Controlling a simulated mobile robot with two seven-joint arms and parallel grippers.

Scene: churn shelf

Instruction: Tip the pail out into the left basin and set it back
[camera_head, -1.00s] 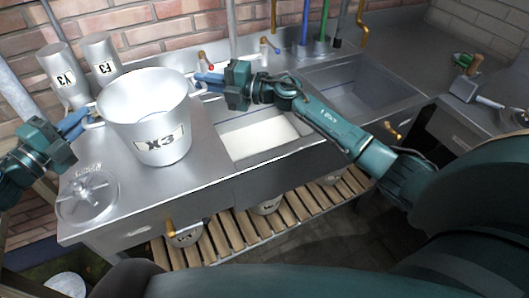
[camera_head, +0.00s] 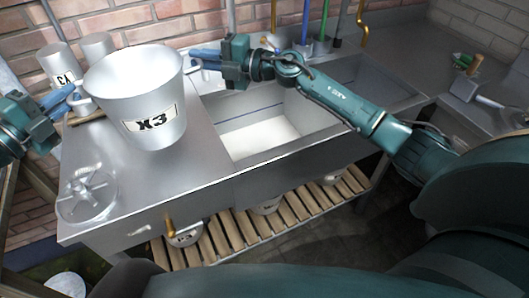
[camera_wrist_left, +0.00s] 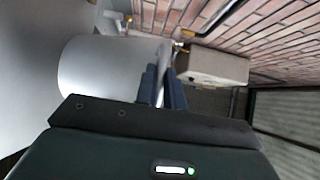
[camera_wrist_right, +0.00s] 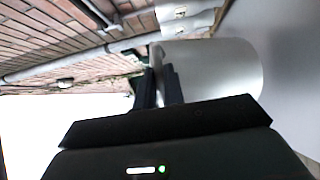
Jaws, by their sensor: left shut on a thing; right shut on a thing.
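The pail (camera_head: 128,88), a pale metal bucket labelled X3, is held above the steel drainboard, close to upright, left of the left basin (camera_head: 240,104). White stuff covers that basin's floor. My left gripper (camera_head: 75,100) is shut on the pail's left handle; the pail's side also shows in the left wrist view (camera_wrist_left: 95,75). My right gripper (camera_head: 192,62) is shut on the opposite handle, with the pail's wall beside it in the right wrist view (camera_wrist_right: 220,75).
Two metal canisters (camera_head: 56,64) stand behind the pail against the brick wall. A round lid (camera_head: 86,194) lies at the drainboard's front left. The right basin (camera_head: 352,72) is beyond my right arm. Several pails (camera_head: 186,236) stand on the slatted shelf below.

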